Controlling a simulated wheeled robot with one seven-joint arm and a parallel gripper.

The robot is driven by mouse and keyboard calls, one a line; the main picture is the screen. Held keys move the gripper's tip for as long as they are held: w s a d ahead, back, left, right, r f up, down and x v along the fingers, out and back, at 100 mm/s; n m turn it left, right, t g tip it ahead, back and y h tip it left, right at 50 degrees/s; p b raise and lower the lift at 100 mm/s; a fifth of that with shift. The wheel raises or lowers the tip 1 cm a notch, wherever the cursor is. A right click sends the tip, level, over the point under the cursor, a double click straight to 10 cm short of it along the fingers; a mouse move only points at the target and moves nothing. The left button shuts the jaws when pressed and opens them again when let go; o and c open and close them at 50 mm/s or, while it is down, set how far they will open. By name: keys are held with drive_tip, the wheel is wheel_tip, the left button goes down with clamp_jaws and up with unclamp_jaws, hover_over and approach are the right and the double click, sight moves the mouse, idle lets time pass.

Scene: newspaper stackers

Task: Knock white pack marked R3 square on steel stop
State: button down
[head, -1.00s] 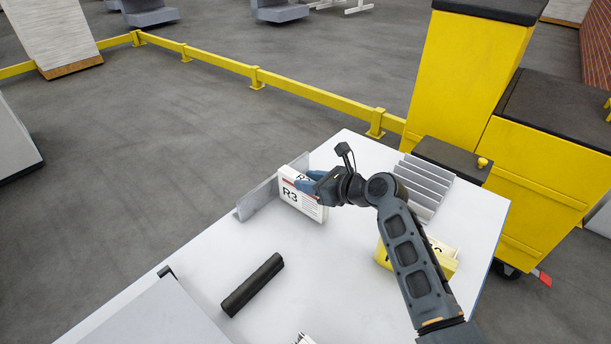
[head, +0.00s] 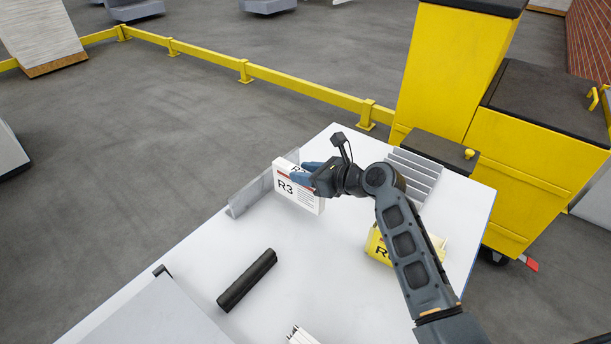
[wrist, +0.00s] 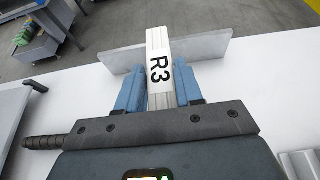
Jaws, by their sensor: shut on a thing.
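The white pack marked R3 (head: 297,197) stands upright on the white table, its marked face toward the head camera. My gripper (head: 306,174) is shut on it near its top. In the wrist view the pack (wrist: 158,72) sits between my two blue fingers (wrist: 158,90), R3 on its upper edge. The steel stop (head: 247,193) is an upright grey plate at the table's far left edge, and it also shows in the wrist view (wrist: 208,51). The pack's far end is at the stop, roughly square to it; I cannot tell whether they touch.
A yellow pack (head: 378,248) is on the table, partly behind my arm. A dark ribbed bar (head: 247,280) lies on the front left. A grey slotted rack (head: 417,172) stands at the back right, near yellow cabinets (head: 454,75). The table middle is clear.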

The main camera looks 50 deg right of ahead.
drive_tip(key=shift+r, duration=1.95)
